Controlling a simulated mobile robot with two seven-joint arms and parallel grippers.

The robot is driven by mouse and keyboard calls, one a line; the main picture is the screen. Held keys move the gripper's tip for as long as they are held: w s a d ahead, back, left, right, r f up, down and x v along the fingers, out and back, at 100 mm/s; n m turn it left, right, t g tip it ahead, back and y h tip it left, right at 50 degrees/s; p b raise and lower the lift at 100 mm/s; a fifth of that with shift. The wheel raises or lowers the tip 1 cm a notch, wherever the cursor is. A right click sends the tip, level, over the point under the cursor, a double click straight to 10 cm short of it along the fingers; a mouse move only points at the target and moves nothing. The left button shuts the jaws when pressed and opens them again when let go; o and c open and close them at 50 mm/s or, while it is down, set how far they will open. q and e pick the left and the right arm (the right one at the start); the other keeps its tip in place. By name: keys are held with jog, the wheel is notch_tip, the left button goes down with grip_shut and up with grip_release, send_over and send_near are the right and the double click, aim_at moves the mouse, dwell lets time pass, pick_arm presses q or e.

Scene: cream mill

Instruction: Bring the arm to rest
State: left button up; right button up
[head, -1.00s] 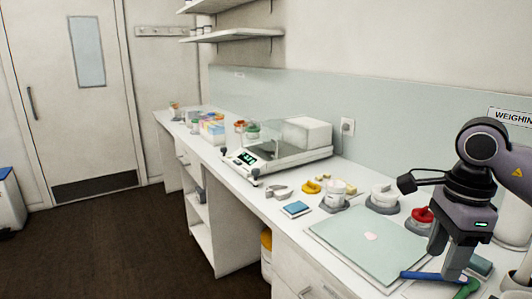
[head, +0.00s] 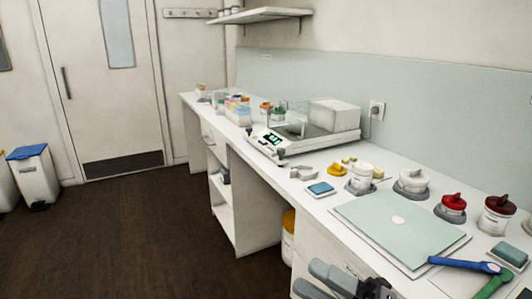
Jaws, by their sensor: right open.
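My right gripper (head: 308,277) shows at the bottom edge, low in front of the bench and its drawer fronts. Its two grey fingers are apart, pointing left, with nothing between them. The rest of my right arm is cut off by the frame. My left gripper is not in view.
The white bench (head: 300,188) runs to the back left with a balance (head: 315,137) on it. Lidded jars, one red (head: 453,203), stand behind the mat. A yellow-topped container (head: 289,240) stands under the bench. The dark floor (head: 140,235) at left is clear; a blue-lidded bin (head: 34,175) stands beyond.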

jog(key=d+f+m+t+h+b, duration=0.1)
jog(key=d+f+m+t+h, duration=0.3)
jog(key=f+m+h, duration=0.5)
jog(key=d+f+m+t+h, duration=0.3)
jog(key=d+f+m+h, duration=0.15)
jog(key=f+m, duration=0.5)
jog(key=s+d+f+m+g+h, duration=0.3)
jog(key=s+f+m+g, duration=0.3)
jog(key=s+f+m, duration=0.4)
notch_tip(320, 180, down, 4)
jog(key=shift+s+d+r+h+b, duration=0.1)
jog(key=shift+s+d+h+b, duration=0.25)
jog(key=shift+s+h, duration=0.7)
